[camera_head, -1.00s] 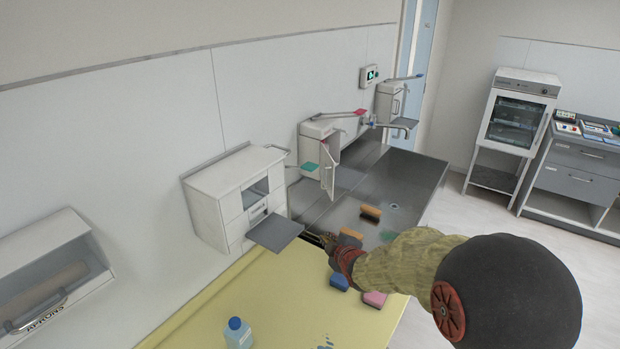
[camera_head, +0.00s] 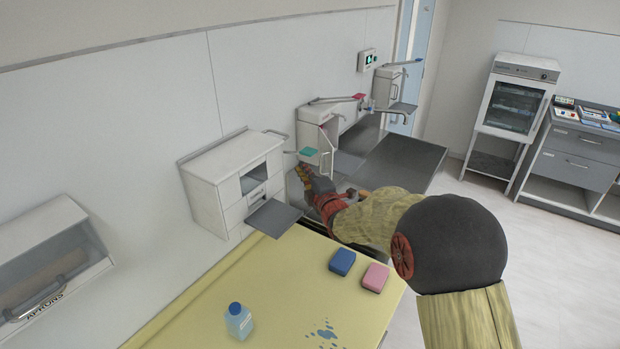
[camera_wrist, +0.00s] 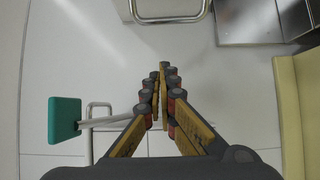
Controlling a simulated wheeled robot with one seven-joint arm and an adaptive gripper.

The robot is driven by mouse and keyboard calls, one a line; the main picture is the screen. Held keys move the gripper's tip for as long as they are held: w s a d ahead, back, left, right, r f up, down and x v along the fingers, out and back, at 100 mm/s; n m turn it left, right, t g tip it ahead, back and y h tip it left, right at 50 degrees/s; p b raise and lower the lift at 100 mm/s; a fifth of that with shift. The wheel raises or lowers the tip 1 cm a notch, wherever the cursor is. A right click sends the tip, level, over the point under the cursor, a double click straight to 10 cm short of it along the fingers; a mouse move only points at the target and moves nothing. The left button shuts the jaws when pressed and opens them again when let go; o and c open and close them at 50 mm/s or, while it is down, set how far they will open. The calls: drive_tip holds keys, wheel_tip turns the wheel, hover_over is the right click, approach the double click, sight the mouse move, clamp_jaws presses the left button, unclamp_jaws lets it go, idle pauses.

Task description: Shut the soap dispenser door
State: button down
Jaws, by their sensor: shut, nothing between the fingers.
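The white soap dispenser (camera_head: 312,118) hangs on the wall near the middle of the head view, with a lever above it. Its narrow door with a metal handle (camera_head: 326,161) hangs at its right front and appears to stand open; its lower part is close behind my gripper. My gripper (camera_head: 302,172) is shut and empty, just below and left of the door. In the wrist view, the closed fingertips (camera_wrist: 161,68) point toward a metal loop handle (camera_wrist: 168,17) at the top, with a visible space between. I cannot tell whether that handle is the dispenser door's.
A lever with a green pad (camera_head: 307,151) reaches out close above my gripper; its pad (camera_wrist: 64,118) is left of the fingers in the wrist view. A white cabinet with a lowered grey flap (camera_head: 274,218) is to the left. A yellow counter (camera_head: 270,285) lies below.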

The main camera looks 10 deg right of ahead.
drive_tip(key=d, duration=0.1)
drive_tip(key=w+d, duration=0.1)
drive_tip(key=d, duration=0.1)
drive_tip(key=shift+w+d, duration=0.25)
drive_tip(key=shift+w, duration=0.15)
drive_tip(key=shift+d, duration=0.15)
